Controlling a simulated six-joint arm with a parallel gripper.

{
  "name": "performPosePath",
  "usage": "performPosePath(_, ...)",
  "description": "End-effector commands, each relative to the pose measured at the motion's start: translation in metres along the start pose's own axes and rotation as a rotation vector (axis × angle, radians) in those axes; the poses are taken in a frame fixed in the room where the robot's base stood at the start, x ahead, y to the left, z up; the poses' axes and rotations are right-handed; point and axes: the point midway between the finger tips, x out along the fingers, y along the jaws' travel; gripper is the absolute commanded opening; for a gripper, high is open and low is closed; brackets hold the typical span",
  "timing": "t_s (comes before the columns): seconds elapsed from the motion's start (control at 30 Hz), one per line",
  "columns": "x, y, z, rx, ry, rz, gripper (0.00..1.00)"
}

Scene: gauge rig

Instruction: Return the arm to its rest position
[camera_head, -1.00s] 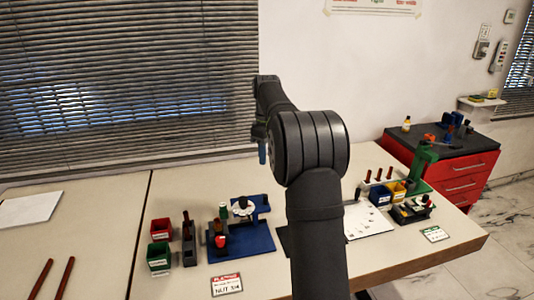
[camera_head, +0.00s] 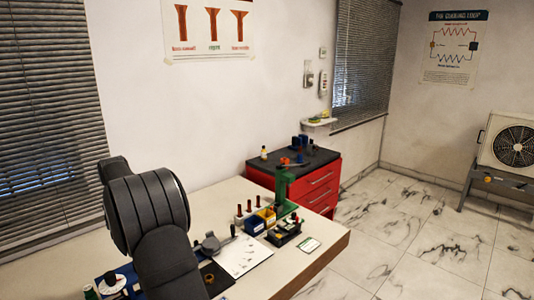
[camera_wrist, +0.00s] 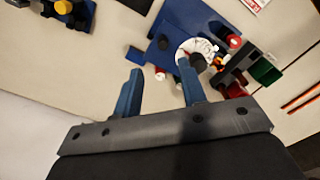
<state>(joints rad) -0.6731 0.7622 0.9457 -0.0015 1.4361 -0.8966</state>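My gripper (camera_wrist: 160,68) shows in the wrist view with its two blue fingers apart and nothing held between them. It hangs above the bench. Below and beyond the fingers is a blue fixture plate (camera_wrist: 178,18) with a white round dial part (camera_wrist: 193,47). A red-topped piece (camera_wrist: 234,41) and a dark grey holder (camera_wrist: 238,62) are beside it. In the head view my dark arm fills the lower left and hides part of the bench; the gripper itself is out of sight there.
In the head view, a green stand (camera_head: 284,186), blue bin (camera_head: 255,226), yellow bin (camera_head: 267,215) and white board (camera_head: 243,257) occupy the bench's right part. A red cabinet (camera_head: 322,188) stands behind. The wrist view shows a green bin (camera_wrist: 265,70).

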Motion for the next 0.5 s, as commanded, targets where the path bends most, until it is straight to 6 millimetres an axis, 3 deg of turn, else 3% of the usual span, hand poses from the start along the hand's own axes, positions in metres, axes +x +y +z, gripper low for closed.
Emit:
performPosePath(0.3, 0.065, -0.001, -0.001, -0.001, 0.0, -0.002, 0.38)
performPosePath(0.5, 0.096, -0.001, -0.001, -0.001, 0.001, -0.001, 0.38)
